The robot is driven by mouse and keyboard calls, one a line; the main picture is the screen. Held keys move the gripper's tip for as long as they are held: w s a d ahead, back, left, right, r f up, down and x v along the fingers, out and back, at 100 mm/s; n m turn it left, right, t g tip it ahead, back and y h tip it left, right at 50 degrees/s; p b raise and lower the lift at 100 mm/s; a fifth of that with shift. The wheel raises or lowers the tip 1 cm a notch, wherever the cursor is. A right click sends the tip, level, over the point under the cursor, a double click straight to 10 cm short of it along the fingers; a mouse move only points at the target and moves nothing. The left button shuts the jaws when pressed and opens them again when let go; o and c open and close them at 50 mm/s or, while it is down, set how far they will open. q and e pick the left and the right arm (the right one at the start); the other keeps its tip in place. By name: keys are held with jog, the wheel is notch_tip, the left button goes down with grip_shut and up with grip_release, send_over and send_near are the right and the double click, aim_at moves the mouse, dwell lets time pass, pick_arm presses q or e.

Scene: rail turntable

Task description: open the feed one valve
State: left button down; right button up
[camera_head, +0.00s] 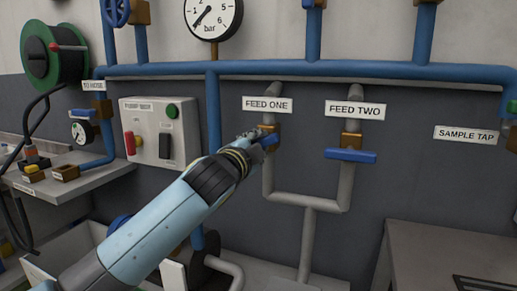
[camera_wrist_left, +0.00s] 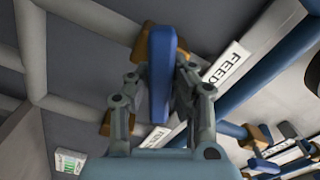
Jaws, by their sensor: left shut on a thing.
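The feed one valve has a brass body (camera_head: 271,129) on a grey pipe under the FEED ONE label (camera_head: 267,104). Its blue handle (camera_wrist_left: 160,75) stands between my left fingers in the left wrist view. My left gripper (camera_head: 258,138) reaches up from the lower left in the head view and is shut on this handle; it also shows in the wrist view (camera_wrist_left: 158,88). In the head view the gripper hides most of the handle, so its exact angle is hard to tell. My right gripper is not in view.
The feed two valve handle (camera_head: 350,156) lies crosswise on its pipe close to the right. A blue pipe (camera_head: 300,69) runs along the wall above. A control box (camera_head: 151,130) and shelf (camera_head: 70,184) are at the left, a bench (camera_head: 440,250) at lower right.

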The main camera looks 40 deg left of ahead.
pick_arm(q)
jog(key=n+b, duration=0.1)
jog(key=n, duration=0.4)
jog(key=shift+f+n+b, duration=0.2)
jog(key=shift+n+b, duration=0.2)
jog(key=n+b, duration=0.1)
jog(key=n, duration=0.3)
jog(key=shift+n, duration=0.4)
jog(key=c, duration=1.2)
grip_release()
jog(key=shift+r, duration=0.15)
jog(key=shift+o, duration=0.2)
jog(key=shift+s, duration=0.1)
jog(key=v, duration=1.2)
